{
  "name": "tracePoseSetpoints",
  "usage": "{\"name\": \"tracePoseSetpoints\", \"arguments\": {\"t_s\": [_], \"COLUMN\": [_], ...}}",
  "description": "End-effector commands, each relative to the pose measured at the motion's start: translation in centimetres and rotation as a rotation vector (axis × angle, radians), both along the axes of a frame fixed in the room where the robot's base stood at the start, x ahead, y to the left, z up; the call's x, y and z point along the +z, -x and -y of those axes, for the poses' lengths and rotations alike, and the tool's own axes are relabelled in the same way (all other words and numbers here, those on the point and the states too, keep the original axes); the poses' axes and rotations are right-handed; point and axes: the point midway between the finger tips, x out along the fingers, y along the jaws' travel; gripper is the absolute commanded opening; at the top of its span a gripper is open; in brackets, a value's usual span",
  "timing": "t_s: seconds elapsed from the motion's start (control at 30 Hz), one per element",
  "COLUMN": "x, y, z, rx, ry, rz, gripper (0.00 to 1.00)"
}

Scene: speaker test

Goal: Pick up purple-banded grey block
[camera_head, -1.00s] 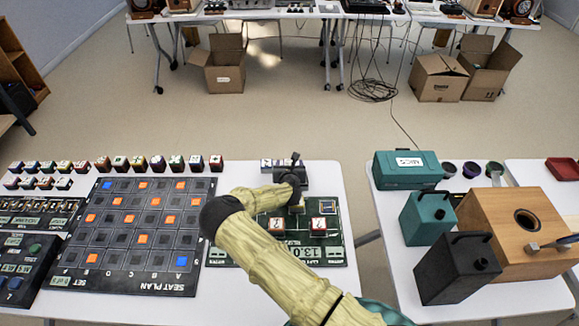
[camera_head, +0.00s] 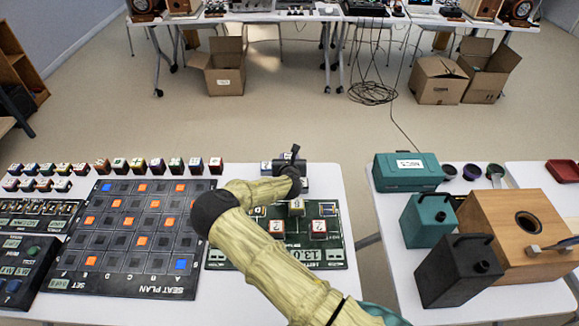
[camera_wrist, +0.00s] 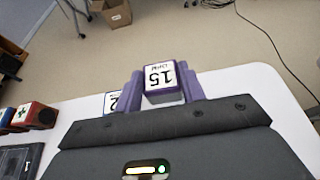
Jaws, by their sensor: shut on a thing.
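The purple-banded grey block (camera_wrist: 160,80) is in the wrist view, with a white top marked 15 and a grey side. My gripper (camera_wrist: 163,88) has its purple fingers shut on it, one on each side. The block appears upright. In the head view my dark gripper (camera_head: 293,163) is at the far edge of the left table, beyond the green panel; the held block cannot be made out there. Another block (camera_wrist: 111,101), white-topped with a blue edge, stands just left of my fingers in the wrist view.
Rows of small blocks (camera_head: 158,165) line the table's far edge, left of my gripper. The seat plan board (camera_head: 125,283) and green panel (camera_head: 337,243) lie nearer. A right table holds a wooden box (camera_head: 528,205), a teal case (camera_head: 407,178) and canisters.

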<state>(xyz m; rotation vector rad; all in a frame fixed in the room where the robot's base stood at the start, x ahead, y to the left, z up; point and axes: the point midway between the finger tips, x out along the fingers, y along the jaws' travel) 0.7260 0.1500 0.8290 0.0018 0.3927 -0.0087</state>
Motion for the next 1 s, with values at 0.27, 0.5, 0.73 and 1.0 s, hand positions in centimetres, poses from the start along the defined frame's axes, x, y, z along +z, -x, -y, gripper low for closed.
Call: {"name": "tracePoseSetpoints", "arguments": {"t_s": [0.27, 0.5, 0.73, 1.0], "x": [4.9, 5.7, 5.7, 5.6], "y": [0.0, 0.0, 0.0, 0.0], "z": [0.0, 0.0, 0.0, 0.0], "rx": [-0.001, 0.0, 0.0, 0.0], "ry": [-0.002, 0.0, 0.0, 0.0], "rz": [0.002, 0.0, 0.0, 0.0], "gripper": [0.16, 0.16, 0.16, 0.16]}}
